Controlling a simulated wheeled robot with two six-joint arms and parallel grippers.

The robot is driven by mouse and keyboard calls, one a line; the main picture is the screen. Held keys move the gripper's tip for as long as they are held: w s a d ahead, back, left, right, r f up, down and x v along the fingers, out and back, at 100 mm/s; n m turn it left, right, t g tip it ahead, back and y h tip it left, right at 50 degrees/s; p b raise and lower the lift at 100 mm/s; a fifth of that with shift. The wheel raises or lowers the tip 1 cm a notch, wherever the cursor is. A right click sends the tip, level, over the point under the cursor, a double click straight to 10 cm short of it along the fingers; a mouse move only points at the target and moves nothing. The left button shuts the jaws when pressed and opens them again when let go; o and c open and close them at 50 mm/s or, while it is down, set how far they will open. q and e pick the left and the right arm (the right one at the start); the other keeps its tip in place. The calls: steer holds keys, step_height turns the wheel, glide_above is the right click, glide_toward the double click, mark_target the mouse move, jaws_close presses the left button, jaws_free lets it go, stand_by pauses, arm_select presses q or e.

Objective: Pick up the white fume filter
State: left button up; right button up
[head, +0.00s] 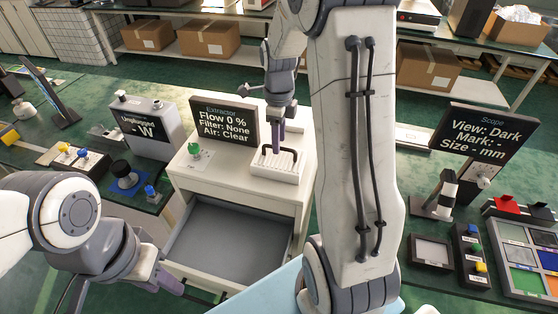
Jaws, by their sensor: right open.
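The white fume filter (267,174) looks like the ribbed white block with a dark loop handle on top of the white extractor cabinet (228,184). My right gripper (277,146) points down at the handle, its purple fingers open. Whether the fingers touch or straddle the handle cannot be told. My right arm hides the area just right of the filter. The cabinet's drawer (225,244) is pulled open and empty. The extractor screen (224,121) reads Flow 0 %, Filter: None, Air: Clear. My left gripper (162,280) is low beside the drawer's front left; its finger gap is unclear.
A grey unit (148,125) reading Unplugged W stands left of the cabinet, with a blue knob (126,178) in front. A scope screen (471,134) and trays of coloured pieces (527,255) are at right. Cardboard boxes (208,39) sit on a back shelf.

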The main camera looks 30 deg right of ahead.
mark_target(279, 157)
step_height(279, 157, down, 3)
steer(key=shift+s+f, duration=0.1)
steer(key=shift+f, duration=0.1)
steer(key=shift+c, duration=0.3)
jaws_close()
steer(key=shift+r, duration=0.1)
stand_by(1.0)
